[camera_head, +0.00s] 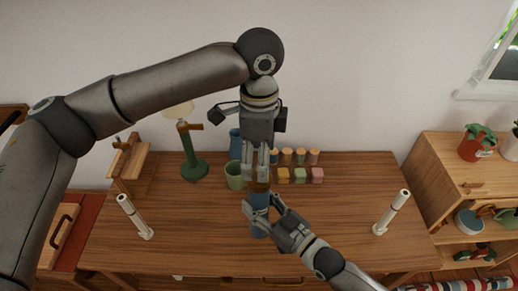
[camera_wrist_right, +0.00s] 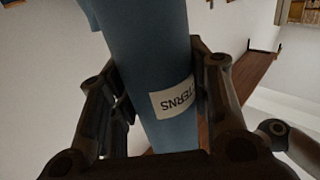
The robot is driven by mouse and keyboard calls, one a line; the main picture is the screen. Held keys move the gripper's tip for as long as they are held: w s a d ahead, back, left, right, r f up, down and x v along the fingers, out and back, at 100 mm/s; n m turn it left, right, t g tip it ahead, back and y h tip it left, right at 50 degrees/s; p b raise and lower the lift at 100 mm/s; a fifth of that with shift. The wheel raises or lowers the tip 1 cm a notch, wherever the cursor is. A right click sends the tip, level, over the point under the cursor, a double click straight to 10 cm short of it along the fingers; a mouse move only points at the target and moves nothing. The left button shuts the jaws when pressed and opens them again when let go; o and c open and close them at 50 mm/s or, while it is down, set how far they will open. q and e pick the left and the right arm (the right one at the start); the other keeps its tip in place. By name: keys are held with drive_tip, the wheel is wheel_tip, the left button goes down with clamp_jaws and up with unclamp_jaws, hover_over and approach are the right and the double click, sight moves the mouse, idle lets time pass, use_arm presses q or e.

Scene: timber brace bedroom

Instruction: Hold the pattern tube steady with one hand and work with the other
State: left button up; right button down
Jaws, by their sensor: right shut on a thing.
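The pattern tube (camera_head: 259,225) is blue and stands near the middle of the wooden table. In the right wrist view the tube (camera_wrist_right: 150,60) runs between my fingers, with a pale label reading "TERNS" in part. My right gripper (camera_head: 262,206) is shut on the tube from the front right. A brown piece (camera_head: 259,187) shows at the tube's upper end. My left gripper (camera_head: 260,174) points straight down over it, with its fingertips at or just above the brown piece. Whether the fingers touch or grip it cannot be told.
A green lamp (camera_head: 190,150), a green cup (camera_head: 234,175) and a blue container (camera_head: 235,145) stand behind. Several spools (camera_head: 300,156) and coloured blocks (camera_head: 300,176) sit at the back. The table (camera_head: 340,200) is clear right of centre.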

use_arm(q)
drive_tip(key=n, duration=0.5)
drive_tip(key=shift+r, duration=0.15)
drive_tip(key=n, duration=0.3)
drive_tip(key=shift+r+n, duration=0.1)
drive_tip(key=shift+n, duration=0.2)
drive_tip(key=n, duration=0.6)
drive_tip(key=shift+r+n, duration=0.15)
drive_tip(key=shift+n, duration=0.25)
drive_tip(key=n, duration=0.6)
drive_tip(key=shift+r+n, duration=0.2)
drive_tip(key=shift+n, duration=0.2)
drive_tip(key=n, duration=0.6)
drive_tip(key=shift+r+n, duration=0.15)
drive_tip(key=shift+n, duration=0.15)
drive_tip(key=shift+f, duration=4.05)
drive_tip(key=shift+c, duration=0.2)
